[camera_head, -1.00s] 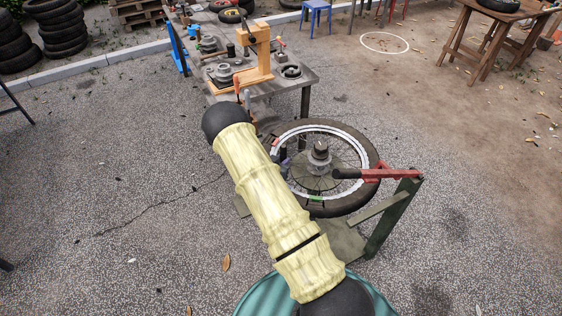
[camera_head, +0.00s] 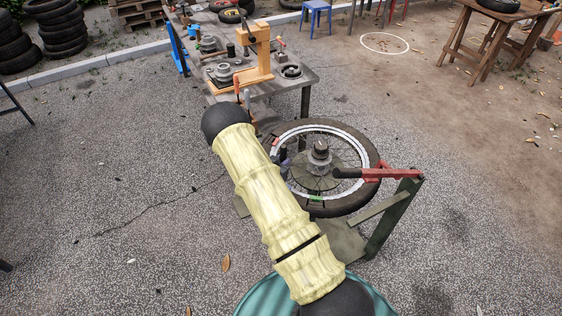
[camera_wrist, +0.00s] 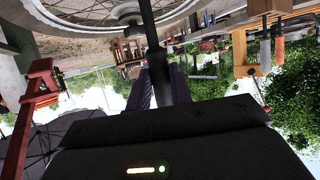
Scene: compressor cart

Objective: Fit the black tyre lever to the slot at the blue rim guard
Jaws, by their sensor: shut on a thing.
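The black tyre lever (camera_wrist: 151,50) shows in the wrist view as a dark bar running up from between the fingers of my gripper (camera_wrist: 160,84). The gripper is shut on it. The lever's upper part crosses in front of the spoked wheel (camera_wrist: 92,22), and I cannot tell whether it touches it. The slot is not visible.
A red clamp arm (camera_head: 385,173) on a green post (camera_head: 393,220) reaches over the wheel from the right. A grey bench (camera_head: 293,79) with a wooden press (camera_head: 262,55) stands behind. Open paving lies left and right. The wrist view is upside down.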

